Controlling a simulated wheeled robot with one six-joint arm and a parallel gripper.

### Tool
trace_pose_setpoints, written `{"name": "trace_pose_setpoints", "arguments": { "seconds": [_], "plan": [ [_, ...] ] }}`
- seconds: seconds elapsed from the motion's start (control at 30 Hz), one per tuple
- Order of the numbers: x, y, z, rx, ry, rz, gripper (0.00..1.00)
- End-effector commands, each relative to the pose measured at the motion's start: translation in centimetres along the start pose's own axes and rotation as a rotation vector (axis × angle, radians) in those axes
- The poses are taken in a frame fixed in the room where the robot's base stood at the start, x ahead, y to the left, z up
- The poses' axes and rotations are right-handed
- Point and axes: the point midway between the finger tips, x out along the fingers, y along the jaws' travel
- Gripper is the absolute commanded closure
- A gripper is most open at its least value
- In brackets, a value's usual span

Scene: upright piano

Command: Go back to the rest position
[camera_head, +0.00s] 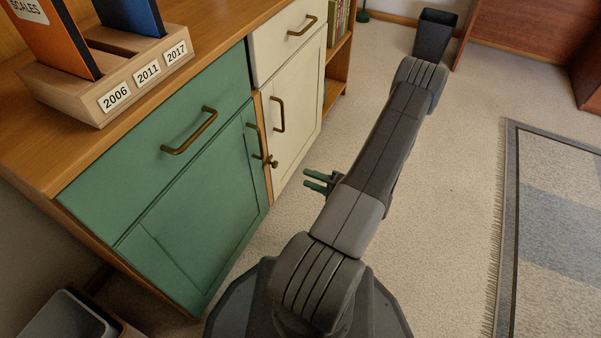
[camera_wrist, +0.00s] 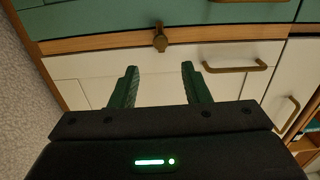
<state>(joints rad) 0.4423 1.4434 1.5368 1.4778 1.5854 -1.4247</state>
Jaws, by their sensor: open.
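My gripper (camera_head: 318,181) shows beside my dark grey arm in the head view, its green fingers pointing left toward the cabinet. In the wrist view my gripper (camera_wrist: 158,88) is open, with its two green fingers apart and nothing between them. A white cabinet front with a brass handle (camera_wrist: 235,67) lies beyond the fingers, and a small brass knob (camera_wrist: 160,38) shows above them. In the head view the fingers stand apart from the cabinet doors.
The cabinet has a green drawer (camera_head: 165,150), a green door (camera_head: 200,220) and a white door (camera_head: 292,110). A wooden holder (camera_head: 110,90) with folders stands on top. A dark bin (camera_head: 434,35) stands at the back. Carpet is clear between the arm and the rug (camera_head: 560,230).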

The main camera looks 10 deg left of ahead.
Motion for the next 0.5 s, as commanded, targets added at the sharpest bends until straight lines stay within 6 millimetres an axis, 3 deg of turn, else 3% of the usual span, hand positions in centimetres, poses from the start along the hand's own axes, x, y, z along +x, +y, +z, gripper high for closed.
{"name": "trace_pose_setpoints", "arguments": {
  "seconds": [0.5],
  "plan": [
    [-0.46,0.05,0.01,0.000,-0.001,0.000,0.58]
  ]
}}
